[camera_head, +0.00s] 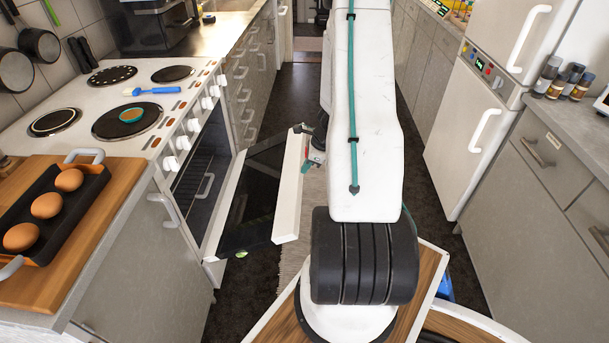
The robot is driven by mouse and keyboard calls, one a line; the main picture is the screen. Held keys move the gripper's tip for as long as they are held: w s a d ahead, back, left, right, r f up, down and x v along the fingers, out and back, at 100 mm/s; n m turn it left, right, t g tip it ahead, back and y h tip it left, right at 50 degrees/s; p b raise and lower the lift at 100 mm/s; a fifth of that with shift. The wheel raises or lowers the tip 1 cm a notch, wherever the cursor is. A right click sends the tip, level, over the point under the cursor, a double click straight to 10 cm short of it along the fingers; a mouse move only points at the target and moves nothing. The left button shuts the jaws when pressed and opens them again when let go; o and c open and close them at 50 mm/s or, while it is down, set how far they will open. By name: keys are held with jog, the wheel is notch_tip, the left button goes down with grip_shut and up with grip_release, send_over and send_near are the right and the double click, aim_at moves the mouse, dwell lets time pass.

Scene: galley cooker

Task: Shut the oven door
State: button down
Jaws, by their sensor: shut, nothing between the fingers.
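The oven door (262,195) of the white cooker (135,112) stands partly open. It leans out to the right from the lower front of the cooker, with dark glass and a thick white outer edge. The dark oven opening (207,150) shows behind it. My gripper (309,162) is shut and empty at the far end of the door's white outer edge, on its right side. It is partly hidden by my arm, and I cannot tell whether it touches the door.
A wooden counter with an egg tray (48,212) is at the left. Burners and a blue brush (152,91) are on the hob. A fridge (480,110) and grey cabinets line the right. A narrow dark floor aisle runs between, with a light rug (290,262).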

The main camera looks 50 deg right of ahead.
jog(key=s+a+f+m+t+y, duration=0.1)
jog(key=s+a+f+t+y, duration=0.2)
jog(key=s+f, duration=1.05)
jog(key=w+a+f+n+h, duration=0.1)
jog(key=w+a+f, duration=0.2)
jog(key=w+a, duration=0.2)
jog(key=shift+w+a, duration=0.2)
jog(key=shift+w, duration=0.95)
jog(key=shift+r, duration=0.1)
